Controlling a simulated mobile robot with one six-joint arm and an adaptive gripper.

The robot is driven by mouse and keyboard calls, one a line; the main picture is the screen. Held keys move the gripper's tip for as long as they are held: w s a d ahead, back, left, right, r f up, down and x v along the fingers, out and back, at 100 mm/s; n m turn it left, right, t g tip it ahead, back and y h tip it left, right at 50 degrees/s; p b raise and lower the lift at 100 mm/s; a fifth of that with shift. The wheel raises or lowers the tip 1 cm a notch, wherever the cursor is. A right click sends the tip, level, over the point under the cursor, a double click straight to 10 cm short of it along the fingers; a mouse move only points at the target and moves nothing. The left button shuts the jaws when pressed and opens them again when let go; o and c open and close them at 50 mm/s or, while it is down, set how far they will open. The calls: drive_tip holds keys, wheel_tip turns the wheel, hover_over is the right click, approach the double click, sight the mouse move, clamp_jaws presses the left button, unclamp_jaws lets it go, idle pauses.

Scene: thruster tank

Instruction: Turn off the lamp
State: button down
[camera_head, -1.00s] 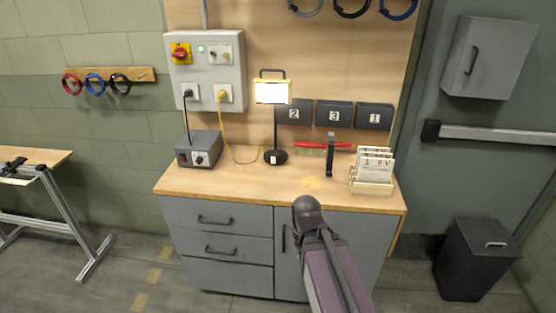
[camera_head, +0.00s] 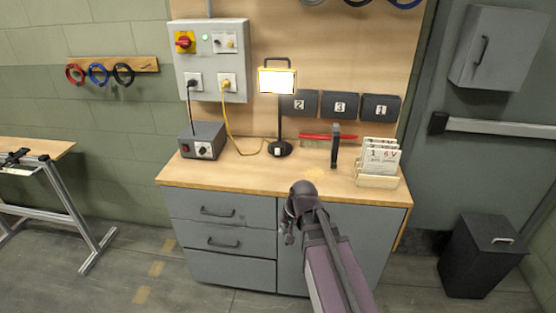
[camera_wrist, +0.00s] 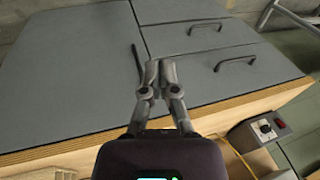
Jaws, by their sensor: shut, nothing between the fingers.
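The lamp (camera_head: 278,80) stands on the workbench in the head view, its rectangular head lit bright. It has a dark post and a round dark base (camera_head: 280,148) with a small white patch on the front. A yellow cable runs near the base from a wall box socket. My gripper (camera_wrist: 153,68) is shut and empty in the wrist view, in front of the grey cabinet fronts. In the head view my arm is in front of the bench, and a little of the gripper (camera_head: 288,238) shows below the bench top, well apart from the lamp.
The workbench (camera_head: 230,178) also bears a grey power box (camera_head: 202,141), a red-handled brush (camera_head: 325,137), an upright dark tool (camera_head: 335,150) and a card holder (camera_head: 378,165). The wall box (camera_head: 210,60) has a red-yellow switch and two sockets. Bench top before the lamp is clear.

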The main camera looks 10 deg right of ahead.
sight(277, 164)
drive_tip(key=w+a+m+t+y+b, duration=0.1)
drive_tip(key=w+m+t+b, duration=0.1)
drive_tip(key=w, duration=0.4)
drive_tip(key=w+m+t+y+b, duration=0.2)
drive_tip(key=w+m, duration=0.2)
drive_tip(key=w, duration=0.2)
drive_tip(key=w+a+f+m+t+y+b, duration=0.1)
drive_tip(key=w+m+t+b, duration=0.1)
drive_tip(key=w, duration=0.5)
drive_tip(key=shift+w+a+m+y+b, duration=0.1)
drive_tip(key=shift+a+m+y+b, duration=0.3)
drive_tip(key=shift+b, duration=0.2)
drive_tip(key=w+d+m+t+b, duration=0.1)
drive_tip(key=w+m, duration=0.2)
drive_tip(key=w, duration=0.1)
drive_tip(key=w+d+r+m+t+b, duration=0.1)
drive_tip(key=w+m+t+b, duration=0.1)
drive_tip(key=w+m, duration=0.1)
drive_tip(key=w+d+r+m+t+b, duration=0.1)
drive_tip(key=w+d+m+t, duration=0.1)
drive_tip(key=w+m, duration=0.1)
drive_tip(key=shift+w+d+b, duration=0.1)
drive_tip(key=shift+w+b, duration=0.25)
drive_tip(key=shift+w, duration=0.45)
drive_tip(key=shift+w+d+r+m+t, duration=0.3)
drive_tip(key=shift+w+m+t, duration=0.1)
drive_tip(key=shift+m, duration=0.1)
drive_tip(key=shift+w+f, duration=0.1)
drive_tip(key=shift+w, duration=0.05)
